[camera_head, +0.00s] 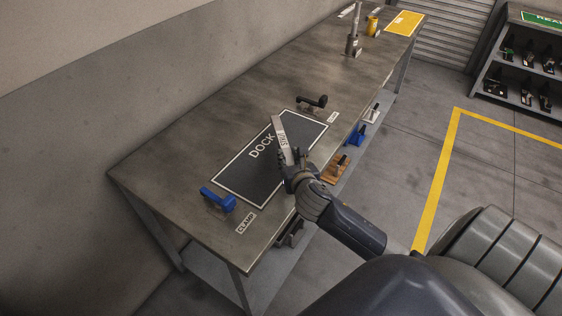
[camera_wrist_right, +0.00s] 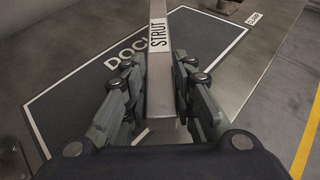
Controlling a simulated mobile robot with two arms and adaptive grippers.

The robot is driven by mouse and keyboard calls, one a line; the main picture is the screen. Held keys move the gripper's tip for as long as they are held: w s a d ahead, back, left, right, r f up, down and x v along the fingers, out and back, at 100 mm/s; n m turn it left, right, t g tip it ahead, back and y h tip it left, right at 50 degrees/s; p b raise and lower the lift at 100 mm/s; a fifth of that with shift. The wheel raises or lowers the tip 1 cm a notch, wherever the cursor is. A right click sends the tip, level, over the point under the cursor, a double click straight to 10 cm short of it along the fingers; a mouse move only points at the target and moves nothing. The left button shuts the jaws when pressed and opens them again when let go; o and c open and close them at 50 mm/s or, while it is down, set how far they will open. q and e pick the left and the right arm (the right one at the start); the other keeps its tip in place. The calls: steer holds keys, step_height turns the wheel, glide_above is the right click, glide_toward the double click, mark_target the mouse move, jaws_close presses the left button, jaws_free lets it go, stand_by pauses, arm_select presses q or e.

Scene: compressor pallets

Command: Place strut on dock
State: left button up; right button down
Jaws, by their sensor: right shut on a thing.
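The strut (camera_head: 280,135) is a light metal bar with a white STRUT label. The dock (camera_head: 245,178) is a dark rectangle with a white border and the word DOCK on the grey workbench. My right gripper (camera_head: 290,165) is shut on the strut, over the right part of the dock. In the right wrist view the strut (camera_wrist_right: 160,85) lies between the fingers (camera_wrist_right: 160,100) and points away over the dock (camera_wrist_right: 75,100). Whether the strut touches the dock surface I cannot tell. My left gripper is not in view.
A blue clamp (camera_head: 218,199) sits at the dock's near left end and a black clamp (camera_head: 312,101) at its far end. A metal post (camera_head: 353,40) and yellow object (camera_head: 372,25) stand farther along the bench (camera_head: 210,125). Parts lie on the lower shelf.

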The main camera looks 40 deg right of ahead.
steer(key=w, duration=0.3)
steer(key=shift+w+a+f, duration=0.1)
steer(key=shift+a+f, duration=0.1)
steer(key=shift+a, duration=0.2)
steer(key=shift+f, duration=1.7)
steer(key=shift+f, duration=0.15)
steer(key=c, duration=1.3)
jaws_free()
steer(key=v, duration=1.2)
